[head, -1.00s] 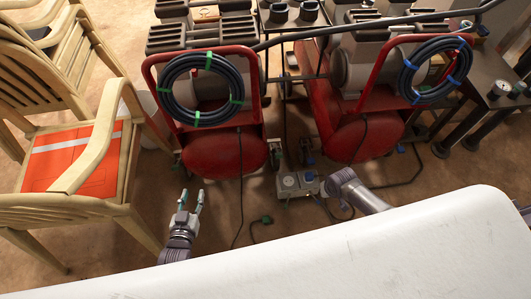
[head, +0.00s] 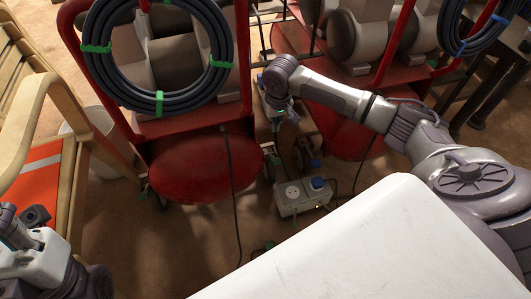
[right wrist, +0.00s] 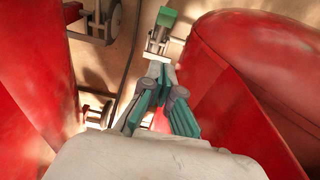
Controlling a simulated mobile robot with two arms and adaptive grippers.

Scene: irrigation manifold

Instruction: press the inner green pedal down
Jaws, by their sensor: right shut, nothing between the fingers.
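In the right wrist view a green pedal (right wrist: 167,16) sits at the top on a pale metal lever, beyond the fingertips. My right gripper (right wrist: 160,72) is shut and empty, its teal fingers pointing toward the pedal. A visible gap seems to lie between the tips and the green part; I cannot tell if they touch the lever below. In the head view my right gripper (head: 276,122) hangs down between the two red tanks, beside the left machine's inner side. The pedal is hard to make out there. My left arm shows at the lower left; its fingers are not visible.
The left red tank (head: 205,163) and the right red tank (head: 335,125) flank the narrow gap. A grey socket box (head: 296,199) with cables lies on the floor in front. A white surface (head: 370,245) fills the lower right. A wooden chair (head: 25,130) stands at left.

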